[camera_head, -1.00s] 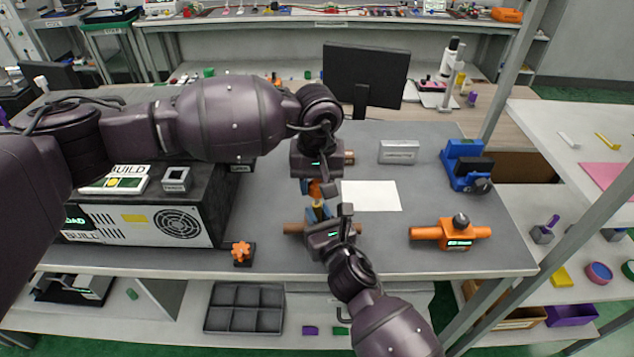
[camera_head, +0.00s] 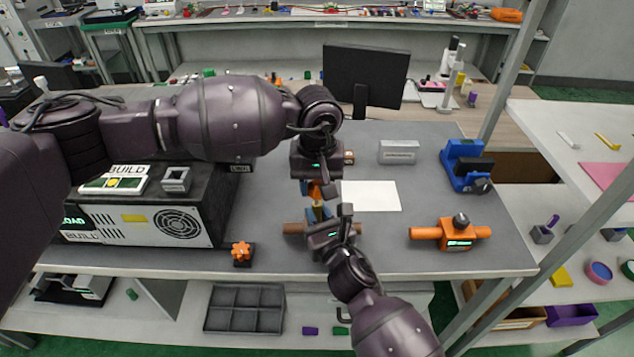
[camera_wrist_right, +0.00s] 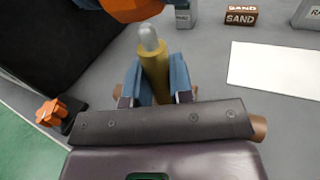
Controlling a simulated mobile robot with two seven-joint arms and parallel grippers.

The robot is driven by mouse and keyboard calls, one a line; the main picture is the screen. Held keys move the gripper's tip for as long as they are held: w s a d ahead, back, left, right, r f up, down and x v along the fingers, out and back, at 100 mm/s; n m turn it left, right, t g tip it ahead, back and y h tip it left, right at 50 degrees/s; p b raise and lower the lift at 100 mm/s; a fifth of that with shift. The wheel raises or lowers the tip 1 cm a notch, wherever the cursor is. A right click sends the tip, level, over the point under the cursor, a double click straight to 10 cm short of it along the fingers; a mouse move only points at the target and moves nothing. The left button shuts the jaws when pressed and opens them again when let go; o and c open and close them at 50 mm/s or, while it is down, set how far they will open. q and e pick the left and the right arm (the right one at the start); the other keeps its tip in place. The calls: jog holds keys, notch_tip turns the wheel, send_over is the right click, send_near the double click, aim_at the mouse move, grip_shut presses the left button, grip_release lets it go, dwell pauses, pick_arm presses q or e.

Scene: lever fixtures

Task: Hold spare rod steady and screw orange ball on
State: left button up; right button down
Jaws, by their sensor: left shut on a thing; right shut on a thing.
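The orange ball (camera_head: 315,189) is in my left gripper (camera_head: 317,187), which is shut on it and points down above the bench. The ball's lower edge also shows at the top of the right wrist view (camera_wrist_right: 132,8). My right gripper (camera_wrist_right: 155,85) is shut on the spare rod (camera_wrist_right: 154,68), a yellow rod with a silver tip, held between blue pads. In the head view the rod (camera_head: 317,212) stands roughly upright below the ball. In the wrist view the silver tip is close under the ball; I cannot tell whether they touch. My left fingers partly hide the ball.
An orange knob on a base (camera_head: 241,252) stands at the front left, beside a black case (camera_head: 180,222). An orange fixture (camera_head: 452,234) and a blue one (camera_head: 466,166) are at right. White paper (camera_head: 371,196) lies flat.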

aim_at(317, 181)
pick_arm(q)
jog(key=shift+f, duration=1)
jog(key=o, duration=1)
notch_tip(317, 181, up, 12)
dwell(0.6)
